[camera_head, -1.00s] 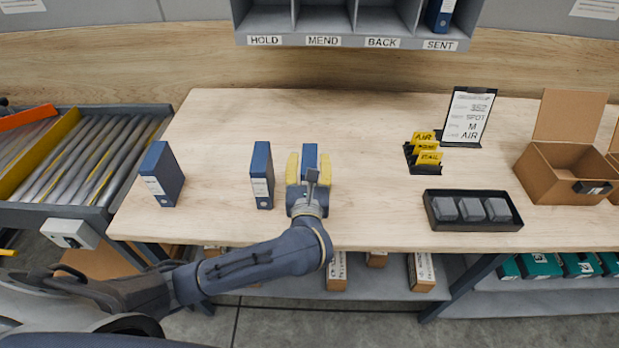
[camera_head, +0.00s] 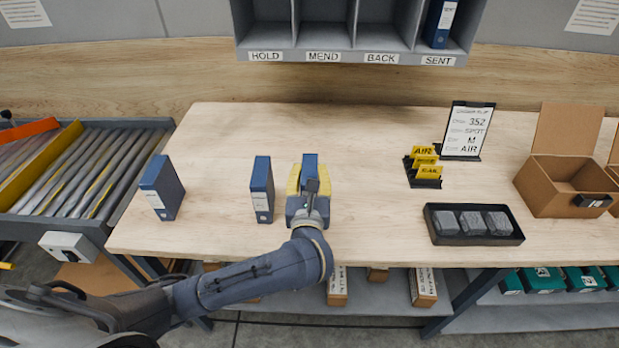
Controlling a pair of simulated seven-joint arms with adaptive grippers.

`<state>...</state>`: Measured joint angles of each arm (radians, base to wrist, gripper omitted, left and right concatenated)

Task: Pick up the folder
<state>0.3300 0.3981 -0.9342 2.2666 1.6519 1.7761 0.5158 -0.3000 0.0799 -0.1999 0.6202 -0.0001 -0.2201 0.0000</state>
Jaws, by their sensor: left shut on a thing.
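Three blue folders stand upright on the wooden table. One folder (camera_head: 162,187) is at the left end. Another folder (camera_head: 262,189) stands just left of my left gripper and apart from it. The third folder (camera_head: 310,163) is between the yellow fingers of my left gripper (camera_head: 309,180), which is shut on it. The gripper and wrist hide most of that folder, and I cannot tell whether it is clear of the table. My right gripper is not in view.
A shelf (camera_head: 350,57) labelled HOLD, MEND, BACK and SENT hangs above, with a blue folder (camera_head: 439,23) in SENT. Yellow tags (camera_head: 425,163), a sign (camera_head: 467,131), a black tray (camera_head: 474,239) and a cardboard box (camera_head: 563,184) stand right. A roller conveyor (camera_head: 85,175) is left.

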